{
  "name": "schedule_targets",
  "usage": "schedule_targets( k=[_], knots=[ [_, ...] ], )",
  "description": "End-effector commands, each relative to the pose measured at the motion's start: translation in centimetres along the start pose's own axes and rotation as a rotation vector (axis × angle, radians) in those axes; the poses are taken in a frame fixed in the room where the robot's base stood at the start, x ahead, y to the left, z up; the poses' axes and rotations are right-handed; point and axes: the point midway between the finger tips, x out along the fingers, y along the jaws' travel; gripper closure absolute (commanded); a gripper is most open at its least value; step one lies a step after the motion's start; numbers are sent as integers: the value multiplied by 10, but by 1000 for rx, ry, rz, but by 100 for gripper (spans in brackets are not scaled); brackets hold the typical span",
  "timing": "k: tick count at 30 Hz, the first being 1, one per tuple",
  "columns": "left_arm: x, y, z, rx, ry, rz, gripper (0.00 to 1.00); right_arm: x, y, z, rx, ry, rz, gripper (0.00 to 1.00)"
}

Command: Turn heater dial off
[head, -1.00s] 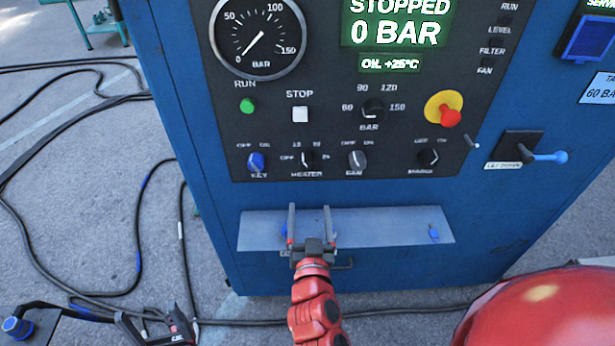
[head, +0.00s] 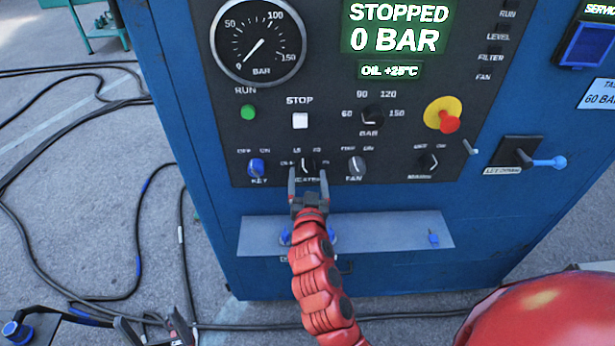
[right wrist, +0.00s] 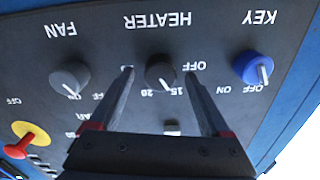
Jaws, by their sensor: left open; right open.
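The heater dial (head: 308,166) is a black knob in the lower row of the dark control panel. In the right wrist view the heater dial (right wrist: 160,72) appears upside down, its pale mark seemingly toward 15; OFF is printed on its right there. My right gripper (head: 308,172) is open at the dial. In the right wrist view its fingertips (right wrist: 158,74) show on either side of the dial, with gaps; the depth to the panel is hard to tell. My left gripper (head: 152,324) is low at the left, open and empty, partly cut off by the frame edge.
The blue key switch (head: 257,167) and the fan dial (head: 356,166) flank the heater dial closely. A red emergency stop (head: 449,121) and a lever (head: 545,161) are further right. A grey shelf (head: 390,232) juts below the panel. Black cables (head: 75,285) lie on the ground.

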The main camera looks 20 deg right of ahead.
Motion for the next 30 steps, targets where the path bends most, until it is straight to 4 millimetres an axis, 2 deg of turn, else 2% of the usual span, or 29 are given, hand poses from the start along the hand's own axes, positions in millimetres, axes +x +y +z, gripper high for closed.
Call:
schedule_targets(
  k=[2,16,23,30],
  knots=[
    [0,0,0,0,0,0,19,0,0,0,0,0,0,19],
    [0,0,0,0,0,0,19,0,0,0,0,0,-1,100],
    [-2,0,0,0,0,0,19,0,0,1,-16,0,-1,100],
    [-9,0,2,0,0,0,19,-1,-1,2,-115,2,-5,100]
  ],
)
